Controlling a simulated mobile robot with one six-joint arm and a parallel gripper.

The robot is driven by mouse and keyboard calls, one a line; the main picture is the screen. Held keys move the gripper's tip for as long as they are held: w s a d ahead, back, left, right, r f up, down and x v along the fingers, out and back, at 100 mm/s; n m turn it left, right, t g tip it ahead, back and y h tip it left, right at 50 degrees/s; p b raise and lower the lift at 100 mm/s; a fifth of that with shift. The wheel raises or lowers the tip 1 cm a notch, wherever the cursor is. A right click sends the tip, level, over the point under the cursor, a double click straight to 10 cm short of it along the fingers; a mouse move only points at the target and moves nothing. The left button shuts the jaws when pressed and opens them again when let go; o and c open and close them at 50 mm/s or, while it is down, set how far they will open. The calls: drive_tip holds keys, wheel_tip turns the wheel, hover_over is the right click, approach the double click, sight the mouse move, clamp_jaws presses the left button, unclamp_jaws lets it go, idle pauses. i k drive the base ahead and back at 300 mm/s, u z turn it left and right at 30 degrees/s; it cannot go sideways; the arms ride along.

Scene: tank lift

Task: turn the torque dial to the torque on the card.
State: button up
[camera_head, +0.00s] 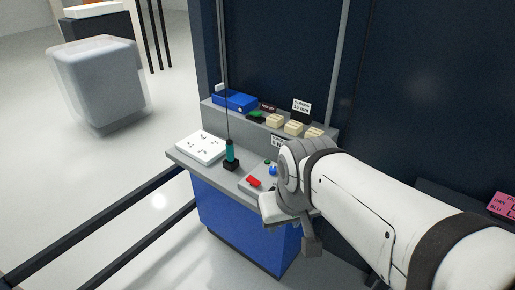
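A white card (301,106) stands on the raised back shelf; its print looks like "SCREWS 15" and a unit too small to read surely. A small blue knob (273,170) sits on the bench beside my wrist; I cannot tell whether it is the torque dial, and no scale is readable. A second card (279,141) is partly hidden behind my wrist. A teal screwdriver (229,150) stands upright in a black holder. My gripper (290,222) is over the front right of the bench; its fingers are mostly hidden and their opening is unclear.
The grey-topped bench (181,158) also bears a red part (254,181) and a white plate (201,147). On the shelf are a blue box (234,101) and several cream blocks (274,121). A pink card (502,204) is at the far right. Dark rails cross the lower left floor.

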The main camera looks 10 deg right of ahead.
sight(273, 170)
drive_tip(key=i, duration=0.95)
